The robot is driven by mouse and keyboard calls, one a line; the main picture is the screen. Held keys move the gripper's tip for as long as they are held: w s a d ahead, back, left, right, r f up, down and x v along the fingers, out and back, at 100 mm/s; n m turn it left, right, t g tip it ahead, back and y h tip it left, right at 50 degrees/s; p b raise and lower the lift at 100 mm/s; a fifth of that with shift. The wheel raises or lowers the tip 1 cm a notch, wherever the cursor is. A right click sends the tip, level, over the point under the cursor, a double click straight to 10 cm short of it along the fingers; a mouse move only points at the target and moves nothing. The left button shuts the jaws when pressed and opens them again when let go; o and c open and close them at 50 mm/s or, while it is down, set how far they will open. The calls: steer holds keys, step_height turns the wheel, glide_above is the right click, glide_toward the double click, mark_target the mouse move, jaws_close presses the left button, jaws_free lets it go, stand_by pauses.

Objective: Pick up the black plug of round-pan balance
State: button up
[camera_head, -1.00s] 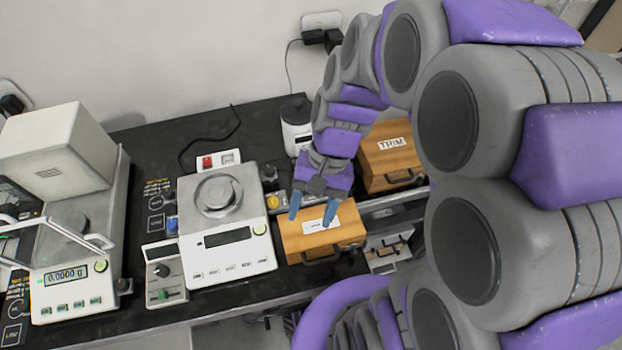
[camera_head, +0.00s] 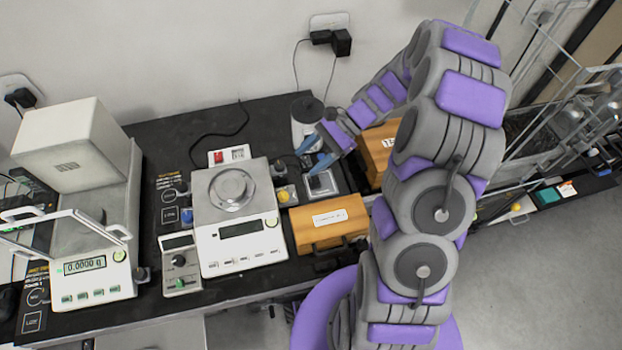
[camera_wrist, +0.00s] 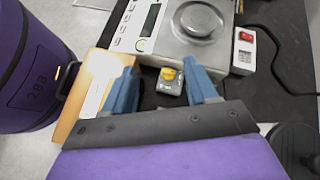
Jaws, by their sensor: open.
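The round-pan balance (camera_head: 240,255) stands on the black table in the head view, its round metal pan (camera_head: 231,188) empty. It also shows in the wrist view (camera_wrist: 147,42). A black cable (camera_head: 222,134) lies behind it. Two black plugs sit side by side in the back wall outlet, a left one (camera_head: 321,37) and a right one (camera_head: 341,43), with cords hanging down. I cannot tell which belongs to this balance. My gripper (camera_head: 313,154) is open and empty, over the table right of the balance, well below these plugs. It also shows in the wrist view (camera_wrist: 162,70).
A white canister (camera_head: 304,120) with a dark lid stands close behind my gripper. A yellow-knobbed box (camera_head: 285,194) and orange case (camera_head: 329,222) are nearby. Another orange case (camera_head: 377,150) stands right. A boxy balance (camera_head: 92,265) stands left; another black plug (camera_head: 20,98) is on the left wall.

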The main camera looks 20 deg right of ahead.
steer(key=w+d+f+m+t+y+p, duration=0.2)
steer(key=w+d+f+m, duration=0.25)
steer(key=d+f, duration=0.3)
steer(key=b, duration=0.1)
glide_toward(311, 182)
steer(key=shift+s+a+r+m+t, duration=0.15)
steer(key=shift+a+r, duration=0.1)
steer(key=shift+a, duration=0.35)
steer(key=shift+s+a+r+m+t, duration=0.15)
steer(key=shift+a+r, duration=0.15)
steer(key=shift+a, duration=0.25)
steer(key=shift+w+a+f+b, duration=0.1)
steer(key=shift+f+b, duration=0.2)
steer(key=shift+f, duration=0.05)
steer(key=x, duration=0.4)
steer(key=b+x, duration=0.1)
steer(key=x, duration=0.2)
steer(key=shift+a+r, duration=0.15)
steer(key=shift+r, duration=0.25)
steer(key=shift+a+f, duration=0.15)
steer(key=shift+d, duration=0.3)
steer(key=shift+a, duration=0.5)
steer(key=c, duration=0.8)
steer(key=shift+d, duration=0.15)
steer(key=shift+c, duration=1.2)
steer(key=shift+d, duration=0.2)
